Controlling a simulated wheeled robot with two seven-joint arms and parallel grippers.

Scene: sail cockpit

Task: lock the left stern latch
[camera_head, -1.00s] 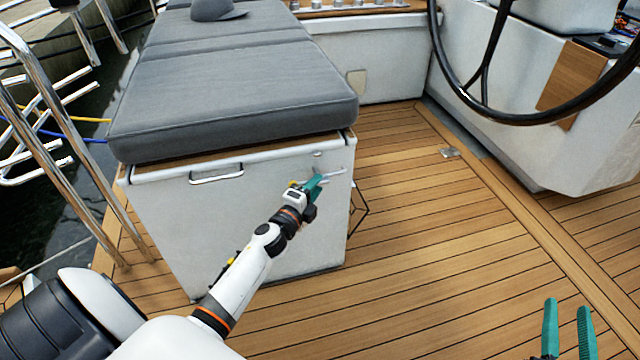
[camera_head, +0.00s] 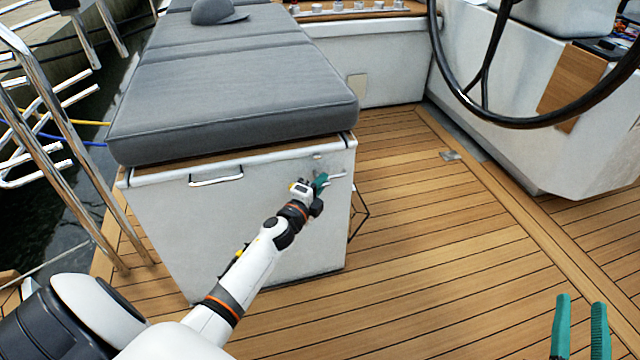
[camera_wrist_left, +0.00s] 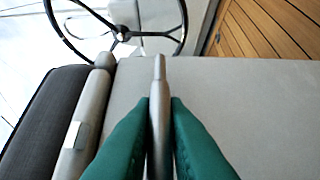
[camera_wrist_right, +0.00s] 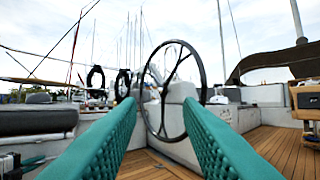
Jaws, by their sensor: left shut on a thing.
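The latch is a slim metal handle (camera_head: 336,176) on the white end face of the cushioned locker (camera_head: 230,230), near its upper right corner. It lies about level in the head view. My left gripper (camera_head: 322,180) is shut on the latch handle. In the left wrist view the grey handle (camera_wrist_left: 160,100) stands between the green fingers, which hide its lower part on both sides. My right gripper (camera_head: 580,300) is open and empty, low at the right of the head view, above the deck and far from the latch.
A grey cushion (camera_head: 230,90) with a grey cap (camera_head: 215,12) covers the locker. A metal grab handle (camera_head: 216,178) is on its end face. Steel rails (camera_head: 75,150) stand at the left. A black steering wheel (camera_head: 520,122) is at upper right. The teak deck (camera_head: 450,250) is clear.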

